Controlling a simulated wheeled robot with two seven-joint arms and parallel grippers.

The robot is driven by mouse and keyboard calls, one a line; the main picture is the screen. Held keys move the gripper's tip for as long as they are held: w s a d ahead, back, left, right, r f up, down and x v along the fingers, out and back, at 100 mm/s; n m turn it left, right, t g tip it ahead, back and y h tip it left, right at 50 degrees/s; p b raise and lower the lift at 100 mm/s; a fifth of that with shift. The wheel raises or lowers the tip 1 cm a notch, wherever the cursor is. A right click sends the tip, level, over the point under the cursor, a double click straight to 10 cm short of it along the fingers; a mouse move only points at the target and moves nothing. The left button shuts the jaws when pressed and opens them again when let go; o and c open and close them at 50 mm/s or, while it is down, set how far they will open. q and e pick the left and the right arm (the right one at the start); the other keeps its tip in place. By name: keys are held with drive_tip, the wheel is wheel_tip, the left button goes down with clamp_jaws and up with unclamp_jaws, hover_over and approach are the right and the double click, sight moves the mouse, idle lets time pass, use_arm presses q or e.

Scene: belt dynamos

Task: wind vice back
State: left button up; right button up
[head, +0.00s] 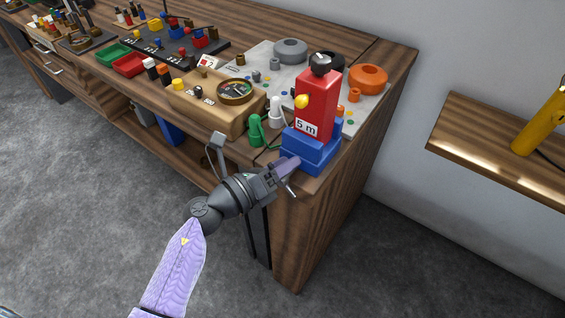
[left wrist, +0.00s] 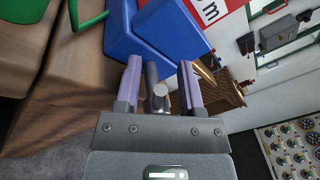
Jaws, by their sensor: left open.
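The blue vice (head: 312,150) stands at the front right corner of the wooden bench. A red block (head: 318,103) labelled "5 m", with a dark knob on top and a yellow knob on its side, stands upright in it. My left gripper (head: 284,166) is at the vice's front, its lilac fingers reaching towards the blue body. In the left wrist view, the open fingers (left wrist: 160,76) lie on either side of a grey screw end (left wrist: 159,97) in front of the blue vice (left wrist: 150,38). I cannot tell whether they touch it. My right gripper is out of view.
A wooden box with a dial (head: 235,92), a green post (head: 256,131) and a white post (head: 275,112) stand left of the vice. An orange ring (head: 368,78) lies behind it. A wall shelf (head: 490,135) is at the right. The floor in front is clear.

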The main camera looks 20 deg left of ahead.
use_arm(q)
drive_tip(key=shift+c, duration=0.6)
drive_tip(key=c, duration=0.5)
clamp_jaws()
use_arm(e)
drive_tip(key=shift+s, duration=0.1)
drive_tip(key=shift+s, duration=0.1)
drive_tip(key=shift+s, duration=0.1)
